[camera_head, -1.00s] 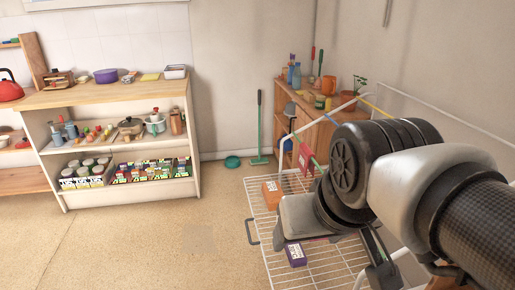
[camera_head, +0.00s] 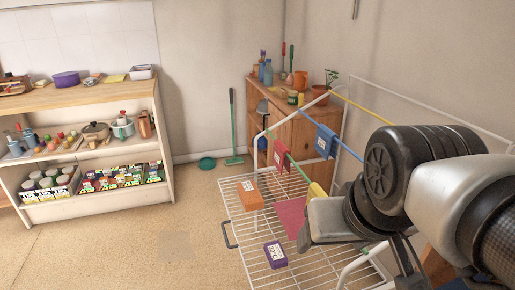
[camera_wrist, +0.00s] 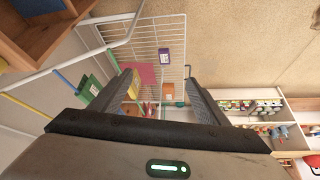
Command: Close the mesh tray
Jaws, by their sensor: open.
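The mesh tray (camera_head: 246,246) is a white wire tray in the lower middle of the head view, extending left from a white wire frame. A dark handle (camera_head: 228,235) is on its left edge. The tray also shows at the top of the wrist view (camera_wrist: 160,27). An orange box (camera_head: 250,194), a purple box (camera_head: 275,254) and a pinkish-red flat item (camera_head: 290,216) show on it. My gripper (camera_wrist: 160,88) is open, its two fingers apart with nothing held between them. My arm hides the tray's right part in the head view.
A wooden cabinet (camera_head: 290,132) stands behind. A shelf unit (camera_head: 165,150) is at left. The floor (camera_head: 150,240) left of the tray is clear.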

